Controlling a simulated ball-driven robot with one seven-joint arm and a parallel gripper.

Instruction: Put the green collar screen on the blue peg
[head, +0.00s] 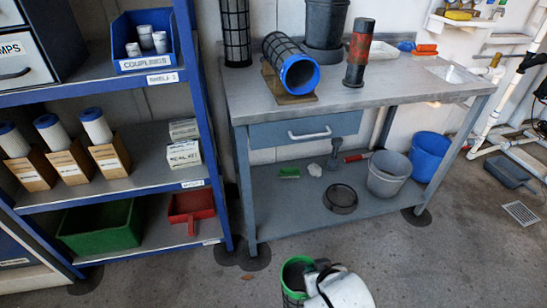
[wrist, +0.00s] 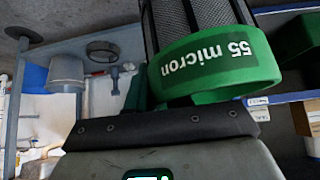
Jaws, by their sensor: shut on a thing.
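The green collar screen (head: 297,272) is a dark mesh cylinder with a green ring at its top, low in the middle of the head view. In the wrist view its collar (wrist: 215,65) reads "55 micron" upside down, and the mesh runs out of the top of the picture. My gripper (head: 316,276) is shut on the screen near its collar; the fingertips are mostly hidden. The screen is held in front of the bench, clear of it. I cannot make out a blue peg in either view.
A grey bench (head: 350,95) holds a blue-collared screen (head: 299,73) lying on a wooden cradle, an upright mesh screen (head: 235,35) and a dark red-banded cylinder (head: 359,52). Buckets stand on its lower shelf. Blue shelving (head: 215,130) stands left. The floor between is clear.

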